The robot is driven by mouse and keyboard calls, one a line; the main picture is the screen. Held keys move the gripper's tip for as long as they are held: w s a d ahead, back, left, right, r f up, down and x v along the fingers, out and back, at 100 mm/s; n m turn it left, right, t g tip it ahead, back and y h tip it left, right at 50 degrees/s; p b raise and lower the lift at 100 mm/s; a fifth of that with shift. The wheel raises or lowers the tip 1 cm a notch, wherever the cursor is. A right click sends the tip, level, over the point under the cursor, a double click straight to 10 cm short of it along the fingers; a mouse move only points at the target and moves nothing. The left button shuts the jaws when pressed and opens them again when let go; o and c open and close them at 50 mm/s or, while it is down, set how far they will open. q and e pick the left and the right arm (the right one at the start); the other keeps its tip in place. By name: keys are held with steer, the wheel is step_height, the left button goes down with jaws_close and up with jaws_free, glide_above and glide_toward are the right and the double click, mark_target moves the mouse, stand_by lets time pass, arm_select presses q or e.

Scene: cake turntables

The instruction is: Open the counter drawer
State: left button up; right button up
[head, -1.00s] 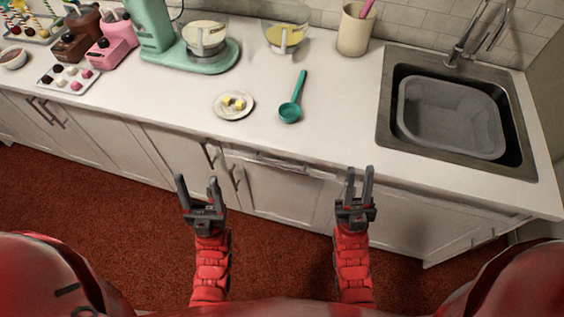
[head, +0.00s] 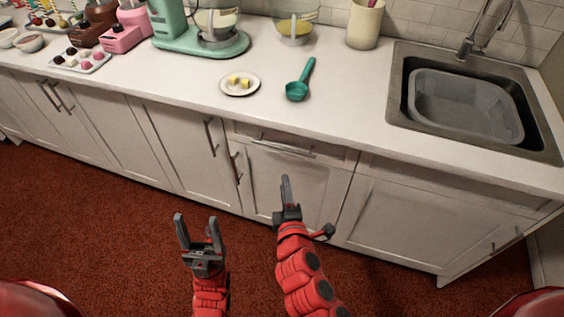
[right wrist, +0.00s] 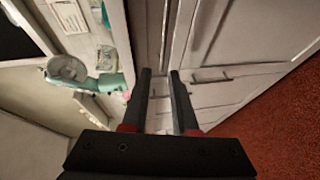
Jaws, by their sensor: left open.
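The counter drawer (head: 325,155) is under the countertop in the head view, with a long metal bar handle (head: 283,148) across its front. It looks closed, flush with the cabinet. My right gripper (head: 286,178) is below the handle in the picture, apart from it, and seen edge-on. In the right wrist view its two fingers (right wrist: 160,72) are spread with nothing between them, facing the cabinet fronts. My left gripper (head: 197,218) is open and empty, lower and to the left, over the red carpet.
The white countertop (head: 210,110) holds a plate (head: 240,90), a green scoop (head: 298,90), a mint mixer (head: 200,40) and a sink (head: 475,105). Cabinet doors with bar handles (head: 210,137) flank the drawer. The red carpet (head: 110,225) is clear.

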mark_target(283, 149)
steer(key=shift+h, duration=0.3)
steer(key=w+f, duration=0.1)
steer(key=w, duration=0.4)
steer(key=w+f+p, duration=0.1)
steer(key=w, duration=0.5)
steer(key=w+f+p, duration=0.1)
steer(key=w, duration=0.4)
steer(key=shift+w+a+f, duration=0.3)
steer(key=shift+a, duration=0.05)
steer(key=shift+c, duration=0.2)
jaws_close()
stand_by(0.4)
